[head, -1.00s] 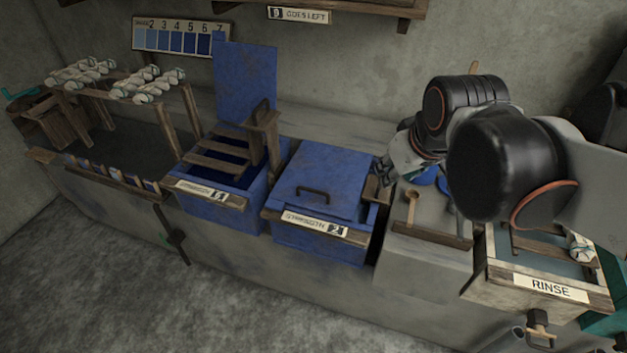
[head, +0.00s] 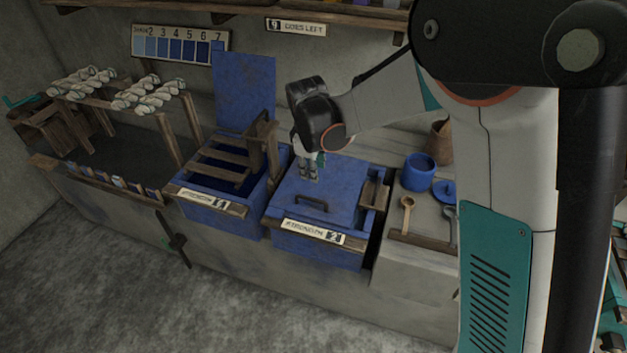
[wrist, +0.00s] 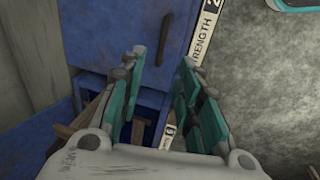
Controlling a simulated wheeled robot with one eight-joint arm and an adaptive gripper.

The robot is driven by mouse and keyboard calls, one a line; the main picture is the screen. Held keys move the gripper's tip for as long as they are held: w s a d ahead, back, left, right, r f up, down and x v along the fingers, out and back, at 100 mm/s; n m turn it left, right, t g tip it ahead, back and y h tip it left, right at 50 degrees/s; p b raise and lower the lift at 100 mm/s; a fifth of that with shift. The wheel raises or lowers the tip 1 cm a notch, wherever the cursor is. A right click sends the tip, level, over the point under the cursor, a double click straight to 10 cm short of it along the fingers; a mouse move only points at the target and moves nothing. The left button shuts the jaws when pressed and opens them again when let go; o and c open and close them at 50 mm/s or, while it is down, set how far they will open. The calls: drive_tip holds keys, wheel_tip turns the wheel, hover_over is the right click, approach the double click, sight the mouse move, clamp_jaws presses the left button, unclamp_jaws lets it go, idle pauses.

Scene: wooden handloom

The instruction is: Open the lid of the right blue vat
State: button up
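The right blue vat (head: 318,247) stands on the counter with a "STRENGTH 2" label on its front. Its blue lid (head: 345,178) lies shut and flat, with a dark bar handle (head: 312,204) near the front edge. My gripper (head: 309,177) points down over the lid, behind the handle in the head view. In the wrist view my gripper (wrist: 162,75) is open, with a gap between its teal-padded fingers and nothing held. The handle (wrist: 164,36) appears there ahead of the fingers, apart from them.
The left blue vat (head: 215,212) has its lid (head: 244,92) upright and a wooden rack in it. A blue jar (head: 419,172), a wooden spoon (head: 406,215) and a small blue lid (head: 444,190) lie to the right. A shelf (head: 230,8) runs above. The floor in front is clear.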

sight(313, 200)
drive_tip(key=shift+n, duration=0.3)
drive_tip(key=b+x, duration=0.1)
drive_tip(key=x, duration=0.4)
drive_tip(key=b+x, duration=0.2)
drive_tip(key=x, duration=0.3)
drive_tip(key=b+x, duration=0.1)
drive_tip(key=x, duration=0.4)
drive_tip(key=shift+s+a+f, duration=0.1)
drive_tip(key=shift+a, duration=0.3)
clamp_jaws()
